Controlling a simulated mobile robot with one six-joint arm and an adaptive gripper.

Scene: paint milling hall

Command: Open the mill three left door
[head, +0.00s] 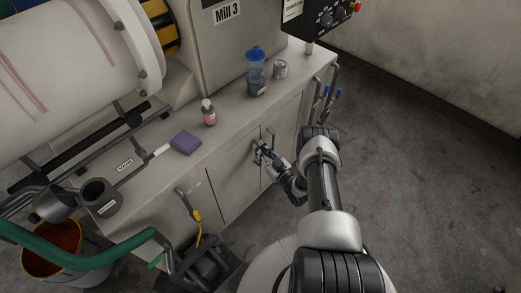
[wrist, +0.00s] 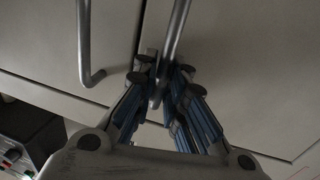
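Under the body labelled Mill 3 (head: 227,12) is a cabinet with a left door (head: 232,188) and a right door (head: 284,135). Both look closed. In the wrist view each door has a bar handle beside the seam. The left door's handle (wrist: 84,45) stands free, left of the fingers. My gripper (wrist: 165,68) has its fingers drawn in on both sides of the right-hand handle (wrist: 179,22) near its lower end, seemingly shut on it. In the head view my gripper (head: 262,151) is at the handles; its fingertips are small and partly hidden there.
On the cabinet top stand a blue-capped bottle (head: 257,75), a can (head: 280,69), a pink bottle (head: 209,113) and a purple sponge (head: 186,143). Open floor (head: 420,150) lies to the right.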

